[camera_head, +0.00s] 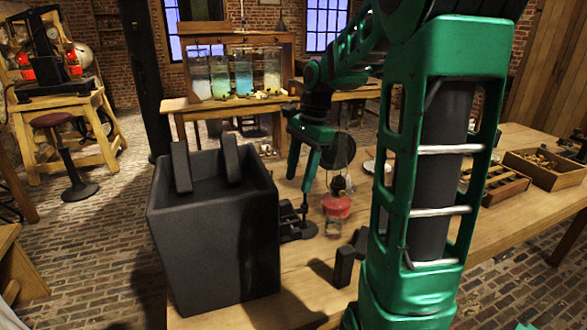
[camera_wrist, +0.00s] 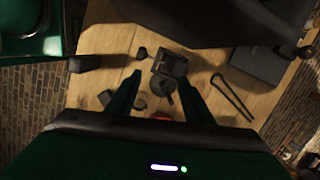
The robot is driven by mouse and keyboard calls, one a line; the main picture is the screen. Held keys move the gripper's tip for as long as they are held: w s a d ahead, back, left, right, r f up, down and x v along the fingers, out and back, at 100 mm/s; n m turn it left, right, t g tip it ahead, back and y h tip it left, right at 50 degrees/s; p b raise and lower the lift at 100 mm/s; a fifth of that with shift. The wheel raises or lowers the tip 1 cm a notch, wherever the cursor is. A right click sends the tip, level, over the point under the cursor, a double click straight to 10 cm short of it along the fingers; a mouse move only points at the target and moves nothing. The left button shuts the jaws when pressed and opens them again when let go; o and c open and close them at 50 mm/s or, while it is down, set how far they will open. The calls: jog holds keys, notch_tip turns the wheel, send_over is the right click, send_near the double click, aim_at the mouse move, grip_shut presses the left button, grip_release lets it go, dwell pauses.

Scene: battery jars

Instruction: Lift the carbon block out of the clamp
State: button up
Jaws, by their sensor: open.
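My gripper (camera_wrist: 160,76) points down over the table with its two green fingers apart. In the wrist view a dark clamp-like fixture (camera_wrist: 170,66) lies between and beyond the fingertips, and nothing is held. I cannot clearly tell the carbon block from the dark fixture there. In the head view my gripper (camera_head: 309,172) hangs above the small dark stand (camera_head: 298,228), right of the large black jar (camera_head: 215,235). Two dark slabs (camera_head: 181,167) stand up from the jar's top.
A red lantern (camera_head: 337,205) stands close to the fixture. A loose dark block (camera_head: 344,266) is nearer the front. Tongs (camera_wrist: 231,98) and a flat dark piece (camera_wrist: 256,66) lie on the right in the wrist view. A wooden tray (camera_head: 545,167) sits at the table's right.

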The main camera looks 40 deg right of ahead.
aim_at(285, 201)
jog(key=w+d+m, duration=0.2)
jog(key=w+m, duration=0.1)
jog(key=w, duration=0.1)
jog(key=x, duration=1.1)
jog(key=shift+w+a+r, duration=0.1)
jog(key=shift+w+a, duration=0.05)
jog(key=shift+a, duration=0.25)
grip_shut()
dwell(0.4)
jog(key=a+v, duration=0.2)
jog(key=v, duration=0.9)
jog(key=shift+w+a+r, duration=0.15)
jog(key=shift+w+r, duration=0.05)
jog(key=shift+r, duration=0.45)
dwell(1.1)
